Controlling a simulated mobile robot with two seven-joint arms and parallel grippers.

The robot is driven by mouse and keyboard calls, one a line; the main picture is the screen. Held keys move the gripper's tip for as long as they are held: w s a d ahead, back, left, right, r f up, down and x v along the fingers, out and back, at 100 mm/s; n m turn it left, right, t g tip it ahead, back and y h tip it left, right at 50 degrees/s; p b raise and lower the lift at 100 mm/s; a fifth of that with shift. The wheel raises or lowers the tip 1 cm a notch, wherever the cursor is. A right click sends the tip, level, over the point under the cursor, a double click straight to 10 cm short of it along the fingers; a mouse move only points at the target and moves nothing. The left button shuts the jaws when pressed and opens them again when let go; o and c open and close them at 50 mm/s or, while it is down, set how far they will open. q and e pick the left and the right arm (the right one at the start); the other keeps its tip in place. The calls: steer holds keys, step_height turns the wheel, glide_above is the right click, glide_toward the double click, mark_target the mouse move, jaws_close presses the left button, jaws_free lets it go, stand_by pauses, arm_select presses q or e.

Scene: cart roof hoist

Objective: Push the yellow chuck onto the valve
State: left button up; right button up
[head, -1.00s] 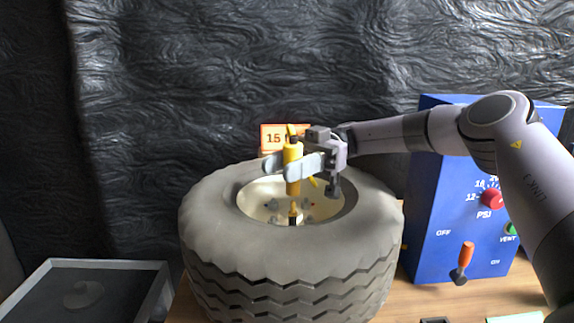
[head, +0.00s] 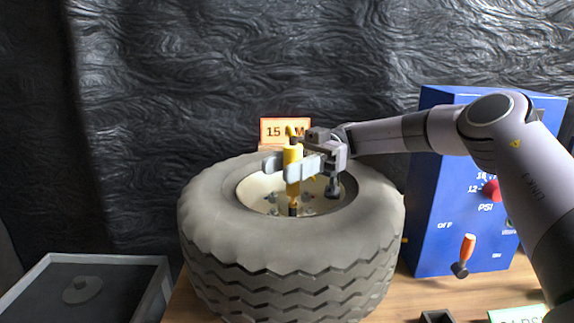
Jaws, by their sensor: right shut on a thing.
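The yellow chuck (head: 292,157) stands upright over the wheel hub of the big grey tyre (head: 290,245) in the head view. My right gripper (head: 292,168) is shut on the chuck, with its pale fingers on either side. The chuck's lower end meets the dark valve (head: 292,210) inside the rim; I cannot tell whether it is seated on it. The fingers hide part of the chuck. My left gripper is not in view.
A blue pressure box (head: 432,200) with an orange-handled lever (head: 468,248) stands at the right. An orange sign (head: 271,132) is behind the tyre. A grey tray (head: 40,290) holding a round disc is at lower left.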

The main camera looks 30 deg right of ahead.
steer(key=shift+f+b, duration=0.6)
steer(key=shift+f, duration=0.3)
steer(key=o, duration=1.2)
steer(key=shift+r, duration=0.15)
step_height(320, 180, up, 20)
steer(key=p, duration=0.4)
